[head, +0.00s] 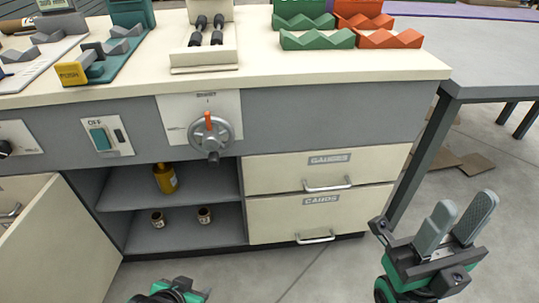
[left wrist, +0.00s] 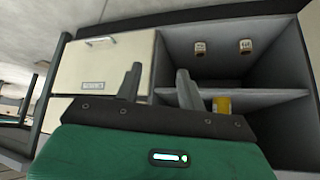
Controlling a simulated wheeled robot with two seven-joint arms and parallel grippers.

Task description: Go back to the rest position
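My right gripper (head: 456,222) is at the lower right of the head view, over the floor beside the workbench. Its two grey fingers stand apart with nothing between them. My left gripper shows only in part at the bottom edge of the head view, low in front of the bench. In the left wrist view the left gripper (left wrist: 160,84) has its two fingers apart and empty, facing the open cabinet (left wrist: 185,48). Neither gripper touches anything that I can see.
A yellow bottle (head: 165,178) and two small jars stand on the shelves. A grey table (head: 490,60) is at right. Floor in front is clear.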

